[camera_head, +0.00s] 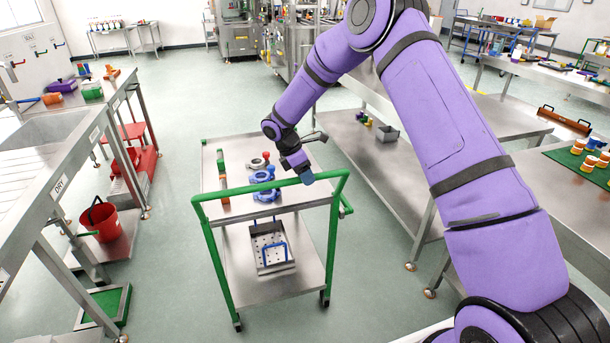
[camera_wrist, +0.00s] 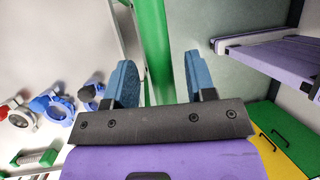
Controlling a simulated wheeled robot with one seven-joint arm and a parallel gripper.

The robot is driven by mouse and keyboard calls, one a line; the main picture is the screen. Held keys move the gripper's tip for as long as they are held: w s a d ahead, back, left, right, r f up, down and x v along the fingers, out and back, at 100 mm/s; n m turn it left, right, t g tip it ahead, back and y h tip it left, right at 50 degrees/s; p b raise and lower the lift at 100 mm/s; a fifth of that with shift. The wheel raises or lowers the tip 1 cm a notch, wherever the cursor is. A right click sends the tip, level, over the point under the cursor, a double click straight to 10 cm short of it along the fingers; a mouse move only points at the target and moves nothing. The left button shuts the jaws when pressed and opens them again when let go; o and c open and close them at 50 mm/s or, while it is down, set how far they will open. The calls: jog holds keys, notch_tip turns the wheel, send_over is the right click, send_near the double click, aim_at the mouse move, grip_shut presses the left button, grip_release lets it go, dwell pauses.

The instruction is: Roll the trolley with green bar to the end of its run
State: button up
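The trolley (camera_head: 237,147) stands mid-floor in the head view, with two grey shelves and green uprights. Its green bar (camera_head: 250,189) runs across the near end at the top. My gripper (camera_head: 305,177) is at the right part of the bar, pointing down. In the wrist view my gripper (camera_wrist: 158,65) is open, with two blue fingertips apart. The green bar (camera_wrist: 154,40) lies between the fingers, nearer the left one, with a visible gap to the right one. Whether it touches the left finger I cannot tell.
Blue clamps (camera_head: 265,176) lie on the trolley's top shelf, and a metal tray (camera_head: 272,250) sits on its lower shelf. A sink bench (camera_head: 45,150) stands left, with a red bucket (camera_head: 100,220) below. A long steel bench (camera_head: 370,160) stands close at right. Floor shows around the trolley.

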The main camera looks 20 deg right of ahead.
jog(key=v, duration=1.1)
jog(key=shift+d, duration=0.1)
